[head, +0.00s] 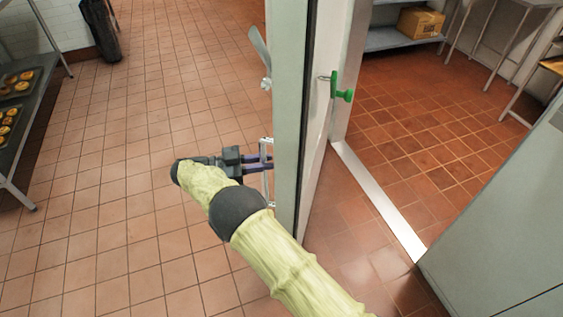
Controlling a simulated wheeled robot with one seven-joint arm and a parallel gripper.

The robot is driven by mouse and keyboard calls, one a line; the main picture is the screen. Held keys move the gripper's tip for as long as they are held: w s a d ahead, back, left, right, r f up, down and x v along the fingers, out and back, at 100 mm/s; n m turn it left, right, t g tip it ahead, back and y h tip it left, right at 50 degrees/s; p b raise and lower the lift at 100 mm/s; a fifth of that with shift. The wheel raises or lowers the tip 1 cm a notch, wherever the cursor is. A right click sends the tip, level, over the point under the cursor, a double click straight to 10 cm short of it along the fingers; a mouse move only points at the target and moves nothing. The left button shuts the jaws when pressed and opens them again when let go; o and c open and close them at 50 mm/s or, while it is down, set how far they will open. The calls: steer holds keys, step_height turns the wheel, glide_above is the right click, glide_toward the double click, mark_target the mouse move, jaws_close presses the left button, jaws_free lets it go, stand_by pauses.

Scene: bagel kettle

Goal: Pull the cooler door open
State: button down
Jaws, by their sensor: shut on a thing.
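The cooler door (289,120) is a thick pale grey panel seen nearly edge-on, and it stands open. A metal pull handle (268,150) is on its left face. My gripper (262,161) is shut on this handle, with its dark fingers reaching from the left. The door opening, with a pale metal threshold (382,202), shows to the right of the door.
Inside the doorway, a cardboard box (420,23) sits on a low shelf. A rack with trays of bagels (12,112) stands at the far left. A dark bin (100,28) is at the back. The tiled floor left of the door is clear. A grey panel (510,225) stands at right.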

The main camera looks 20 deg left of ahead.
steer(key=shift+w+a+r, duration=0.2)
steer(key=shift+w+a, duration=0.05)
steer(key=shift+a, duration=0.05)
steer(key=c, duration=1.4)
jaws_free()
steer(key=shift+w+f, duration=0.1)
steer(key=shift+s, duration=0.2)
steer(key=shift+f, duration=0.15)
